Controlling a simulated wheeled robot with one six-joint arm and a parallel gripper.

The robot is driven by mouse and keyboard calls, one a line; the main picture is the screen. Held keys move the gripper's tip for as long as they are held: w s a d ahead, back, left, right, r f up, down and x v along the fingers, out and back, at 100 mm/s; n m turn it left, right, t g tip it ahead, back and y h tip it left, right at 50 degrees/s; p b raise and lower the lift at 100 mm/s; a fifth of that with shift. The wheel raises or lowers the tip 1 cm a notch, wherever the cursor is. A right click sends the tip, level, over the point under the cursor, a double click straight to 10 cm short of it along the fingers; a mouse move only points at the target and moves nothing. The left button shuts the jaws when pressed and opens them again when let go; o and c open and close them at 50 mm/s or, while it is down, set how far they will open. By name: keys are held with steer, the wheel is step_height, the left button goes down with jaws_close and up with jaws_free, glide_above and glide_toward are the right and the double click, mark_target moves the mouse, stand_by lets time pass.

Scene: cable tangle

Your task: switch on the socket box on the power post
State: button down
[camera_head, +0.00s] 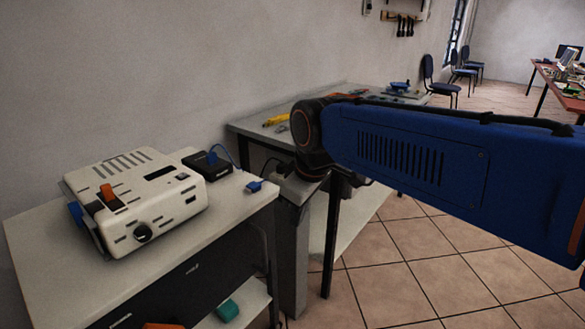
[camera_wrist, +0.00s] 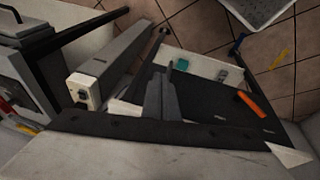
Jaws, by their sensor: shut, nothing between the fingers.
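The power post (camera_head: 290,250) is a grey upright column between the near cabinet and the farther workbench. In the wrist view the post (camera_wrist: 115,62) slants up and right from its top end. A small white socket box (camera_wrist: 82,88) with dark round details sits at that end; its switch position is too small to tell. My gripper (camera_wrist: 165,75) shows as dark grey fingers, shut and empty, to the right of the socket box and apart from it. In the head view my blue arm hides the gripper.
A white device (camera_head: 150,195) with an orange switch stands on the cabinet top (camera_head: 50,255). Beside it are a black adapter (camera_head: 207,162) and a blue plug (camera_head: 255,186) near the edge. The farther workbench (camera_head: 245,128) stands close behind the post. Tiled floor (camera_head: 430,270) is clear at right.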

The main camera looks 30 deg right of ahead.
steer(key=w+d+r+n+g, duration=0.1)
steer(key=w+d+r+n, duration=0.2)
steer(key=w, duration=0.5)
steer(key=w+d+r+n+g, duration=0.1)
steer(key=w+d+r+n, duration=0.3)
steer(key=w+d+n, duration=0.2)
steer(key=w+d+r+n+g, duration=0.1)
steer(key=w+d+r+n, duration=0.3)
steer(key=w+n, duration=0.4)
steer(key=shift+w+d+g, duration=0.3)
steer(key=shift+w+d, duration=0.15)
steer(key=shift+w, duration=0.45)
steer(key=shift+f, duration=0.1)
step_height(320, 180, down, 14)
